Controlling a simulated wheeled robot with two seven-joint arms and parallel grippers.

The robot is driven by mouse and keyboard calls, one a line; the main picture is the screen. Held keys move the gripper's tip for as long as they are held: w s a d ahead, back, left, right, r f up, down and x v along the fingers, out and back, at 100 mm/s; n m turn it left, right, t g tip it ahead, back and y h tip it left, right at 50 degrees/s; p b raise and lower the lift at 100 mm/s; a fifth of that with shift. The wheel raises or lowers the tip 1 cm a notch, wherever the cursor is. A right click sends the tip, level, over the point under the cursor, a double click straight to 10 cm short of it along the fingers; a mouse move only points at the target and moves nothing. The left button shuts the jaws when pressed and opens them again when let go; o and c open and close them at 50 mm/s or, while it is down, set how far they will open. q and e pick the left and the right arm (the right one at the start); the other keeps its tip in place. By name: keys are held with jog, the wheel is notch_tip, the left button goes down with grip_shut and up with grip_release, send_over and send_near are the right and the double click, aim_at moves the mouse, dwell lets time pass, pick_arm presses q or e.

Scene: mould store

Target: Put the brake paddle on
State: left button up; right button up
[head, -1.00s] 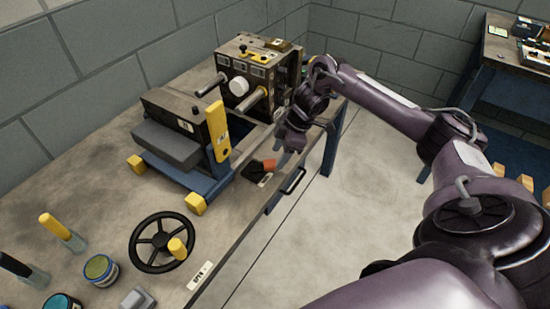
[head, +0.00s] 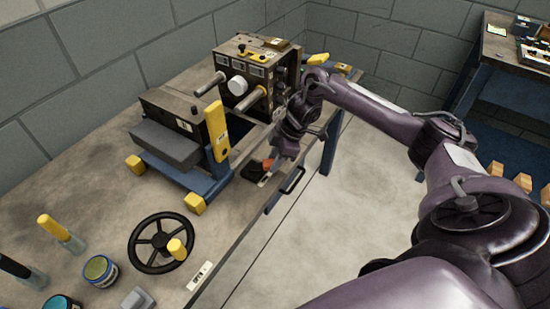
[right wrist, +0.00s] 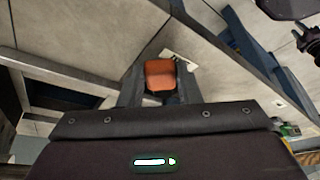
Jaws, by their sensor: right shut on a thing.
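An orange-ended paddle (head: 267,164) with a dark base sits at the front edge of the workbench, beside a small white label. My right gripper (head: 272,161) reaches down to it from the right and is shut on its orange end. In the right wrist view the orange end (right wrist: 160,74) lies between my two grey fingers, and the rest of the paddle is mostly hidden. My left gripper is not in view.
A machine with a yellow upright lever (head: 217,131) stands left of the paddle, with a control box (head: 250,68) behind. A black handwheel (head: 160,242) is nearer on the bench (head: 105,225). A drawer handle (head: 293,180) projects below the front edge.

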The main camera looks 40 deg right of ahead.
jog(key=m+p, duration=0.1)
jog(key=p, duration=0.2)
jog(key=s+a+m+t+h+p, duration=0.1)
jog(key=m+p, duration=0.1)
jog(key=p, duration=0.2)
jog(key=s+a+r+m+p, duration=0.1)
jog(key=m+p, duration=0.1)
jog(key=p, duration=0.2)
jog(key=shift+s+a+t, duration=0.1)
jog(key=shift+s+t, duration=0.15)
jog(key=shift+t, duration=0.05)
jog(key=a+m+h+p, duration=0.1)
jog(key=m+p, duration=0.1)
jog(key=p, duration=0.1)
jog(key=a+m+p, duration=0.1)
jog(key=m+p, duration=0.1)
jog(key=p, duration=0.1)
jog(key=s+a+m+h+p, duration=0.1)
jog(key=m+p, duration=0.1)
jog(key=shift+a+f+m+t+h+p, duration=0.2)
jog(key=shift+m+t+h+p, duration=0.1)
jog(key=shift+t+p, duration=0.1)
jog(key=shift+a+f+m+h+p, duration=0.1)
jog(key=shift+a+m+h+p, duration=0.4)
jog(key=shift+m+p, duration=0.5)
jog(key=shift+w+a+m+h+p, duration=0.3)
jog(key=shift+a+m+h, duration=0.15)
jog(key=shift+m, duration=0.65)
jog(key=shift+f, duration=0.1)
